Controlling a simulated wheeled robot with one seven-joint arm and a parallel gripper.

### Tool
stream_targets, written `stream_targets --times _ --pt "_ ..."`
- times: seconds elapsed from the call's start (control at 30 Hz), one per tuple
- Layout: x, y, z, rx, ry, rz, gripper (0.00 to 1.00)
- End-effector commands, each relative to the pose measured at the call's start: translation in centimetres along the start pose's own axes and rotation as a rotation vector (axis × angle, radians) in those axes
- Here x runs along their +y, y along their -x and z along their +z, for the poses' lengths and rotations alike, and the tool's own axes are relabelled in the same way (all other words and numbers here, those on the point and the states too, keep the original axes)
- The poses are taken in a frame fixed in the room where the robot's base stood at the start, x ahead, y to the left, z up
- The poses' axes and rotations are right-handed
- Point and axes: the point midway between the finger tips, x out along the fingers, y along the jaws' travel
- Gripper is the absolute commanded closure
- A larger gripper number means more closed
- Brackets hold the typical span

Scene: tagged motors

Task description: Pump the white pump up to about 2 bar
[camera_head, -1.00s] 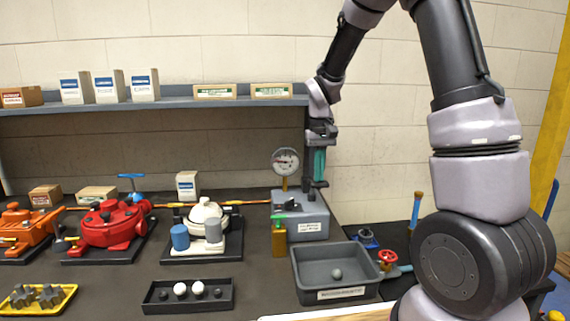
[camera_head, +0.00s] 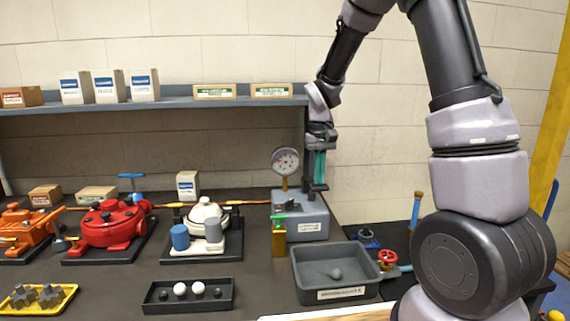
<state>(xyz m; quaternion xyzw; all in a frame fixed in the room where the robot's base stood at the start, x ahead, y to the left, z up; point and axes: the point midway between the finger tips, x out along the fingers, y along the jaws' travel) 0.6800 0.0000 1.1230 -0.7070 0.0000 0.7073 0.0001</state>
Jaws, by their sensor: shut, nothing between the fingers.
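The white pump (camera_head: 207,215) sits on a dark base near the middle of the bench, with a blue cylinder (camera_head: 180,237) and a grey cylinder at its front. A round dial gauge (camera_head: 285,161) stands on a post behind a grey labelled box (camera_head: 302,222); its reading is too small to tell. My gripper (camera_head: 318,183) points down just right of the gauge, above the back right of the grey box. It is shut, with nothing seen between the fingers. Whether its tips touch anything on the box cannot be told.
A red pump (camera_head: 109,226) and an orange pump (camera_head: 22,228) stand to the left. A grey bin (camera_head: 338,293) with a ball, a black tray (camera_head: 160,304) with several balls and a yellow tray (camera_head: 62,301) lie in front. A shelf (camera_head: 180,104) with boxes runs above.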

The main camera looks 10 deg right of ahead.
Motion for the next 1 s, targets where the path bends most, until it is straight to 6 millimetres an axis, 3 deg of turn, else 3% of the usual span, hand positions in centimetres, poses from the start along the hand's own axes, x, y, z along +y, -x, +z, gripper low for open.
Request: stream_targets --times 0.7,1.0 --pt "0.1 -3.3 0.0 0.000 0.000 0.001 1.00" --pt "0.0 -1.6 -0.1 0.002 0.000 0.000 1.00"
